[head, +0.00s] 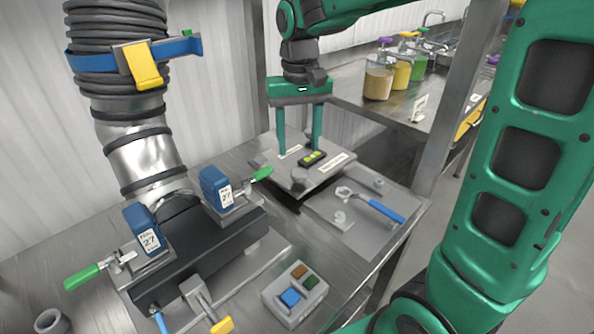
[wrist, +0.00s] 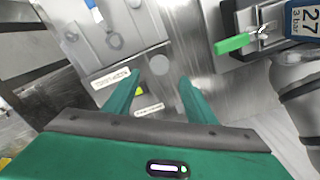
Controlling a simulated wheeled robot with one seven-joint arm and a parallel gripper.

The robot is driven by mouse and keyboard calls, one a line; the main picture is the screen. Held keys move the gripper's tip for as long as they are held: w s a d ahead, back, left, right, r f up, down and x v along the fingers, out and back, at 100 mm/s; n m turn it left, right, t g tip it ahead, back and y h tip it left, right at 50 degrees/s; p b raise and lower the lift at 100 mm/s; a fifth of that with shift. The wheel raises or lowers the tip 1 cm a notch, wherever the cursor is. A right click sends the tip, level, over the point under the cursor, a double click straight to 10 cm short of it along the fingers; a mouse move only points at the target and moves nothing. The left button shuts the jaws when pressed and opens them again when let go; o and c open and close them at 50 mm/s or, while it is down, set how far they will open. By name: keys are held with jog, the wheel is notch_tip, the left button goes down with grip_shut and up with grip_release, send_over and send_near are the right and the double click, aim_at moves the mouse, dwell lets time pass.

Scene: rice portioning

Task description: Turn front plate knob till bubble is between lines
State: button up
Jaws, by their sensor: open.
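The metal front plate (head: 272,160) lies on the bench in the head view. It carries two pale labels and a small level vial (head: 312,158), yellow-green in a black holder. The bubble and lines are too small to tell. A grey knob (head: 298,183) stands at the plate's near edge; a round grey disc in the wrist view (wrist: 157,64) appears to be this knob. My gripper (head: 299,152) is open and empty above the plate, fingers pointing down, behind the knob in the head view. In the wrist view (wrist: 160,76) the disc shows just beyond and between the fingertips, not gripped.
A grey tray (head: 325,212) with a blue-handled wrench (head: 372,205) lies right of the plate. A green clamp handle (head: 262,174) and blue boxes marked 27 (head: 216,188) are to the left, by a large ribbed hose (head: 115,45). A button box (head: 294,294) stands in front.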

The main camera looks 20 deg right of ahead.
aim_at(299, 171)
notch_tip(299, 171, down, 9)
jog(key=shift+f, duration=0.1)
dwell(0.3)
jog(key=c, duration=1)
jog(key=shift+c, duration=0.2)
